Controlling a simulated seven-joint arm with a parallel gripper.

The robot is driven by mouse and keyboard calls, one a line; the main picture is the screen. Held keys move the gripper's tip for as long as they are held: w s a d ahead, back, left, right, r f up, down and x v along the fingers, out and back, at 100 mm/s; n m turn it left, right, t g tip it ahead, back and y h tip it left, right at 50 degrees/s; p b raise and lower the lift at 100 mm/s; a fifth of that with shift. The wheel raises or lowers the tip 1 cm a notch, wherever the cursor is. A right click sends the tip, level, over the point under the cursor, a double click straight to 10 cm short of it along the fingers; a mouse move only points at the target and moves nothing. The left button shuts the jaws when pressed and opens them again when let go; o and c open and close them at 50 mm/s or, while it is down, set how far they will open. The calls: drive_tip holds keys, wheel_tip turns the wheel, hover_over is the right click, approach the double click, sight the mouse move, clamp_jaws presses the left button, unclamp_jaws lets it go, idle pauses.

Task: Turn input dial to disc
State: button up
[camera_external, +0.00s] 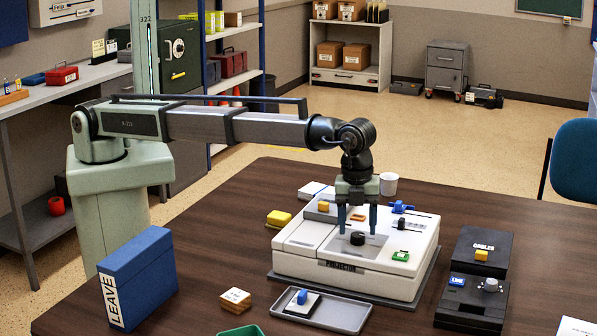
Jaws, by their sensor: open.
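The white projector (300,253) sits on a dark base on the brown table. A black round dial (357,238) stands on a grey recessed panel on its top, near the front middle; I take it to be the input dial. Its markings are too small to read. My gripper (358,231) points down over this panel. Its two blue fingers are apart, one on each side of the dial as seen here. I cannot tell whether they touch it. Nothing is held.
A white cup (388,184) stands behind. A grey tray (335,313) lies in front, a blue binder (139,277) at left, black boxes (480,250) at right.

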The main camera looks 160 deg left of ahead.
sight(354, 233)
wheel_tip(354, 233, up, 12)
drive_tip(key=shift+s+d+r, duration=0.15)
drive_tip(key=shift+d+r, duration=0.05)
drive_tip(key=shift+d, duration=0.1)
idle(0.5)
